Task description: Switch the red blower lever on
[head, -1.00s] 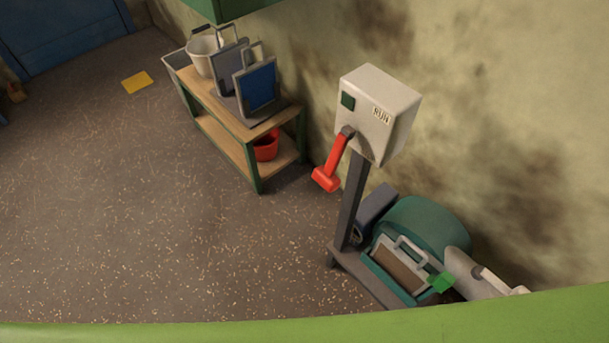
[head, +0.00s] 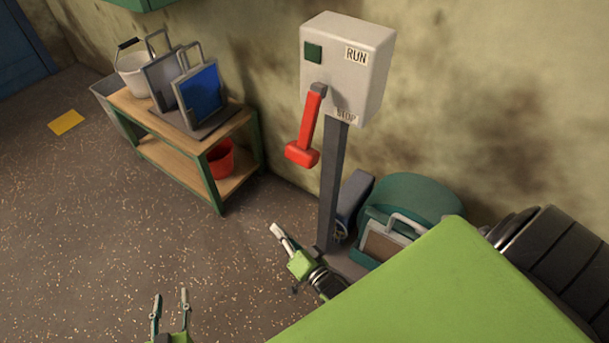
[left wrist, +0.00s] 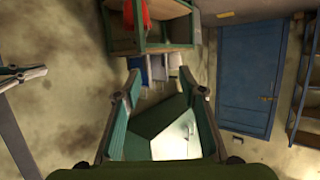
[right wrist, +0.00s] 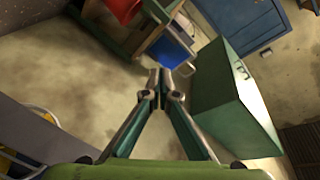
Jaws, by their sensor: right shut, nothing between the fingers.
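The red blower lever (head: 304,135) hangs down from its pivot on the front of a pale control box (head: 345,65), its wide grip at the bottom. The box has a RUN label (head: 356,55) near the top and a partly covered STOP label (head: 347,115) lower down. My right gripper (head: 275,231) is shut and empty, below the lever and apart from it; its fingertips meet in the right wrist view (right wrist: 160,82). My left gripper (head: 170,300) is open and empty at the bottom of the head view, its fingers spread in the left wrist view (left wrist: 165,85).
The box stands on a dark post (head: 332,185) beside a green machine housing (head: 410,200). A bench (head: 235,125) at left carries a white bucket (head: 137,75) and framed panels, with a red bucket (head: 220,158) below. Floor in front is clear.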

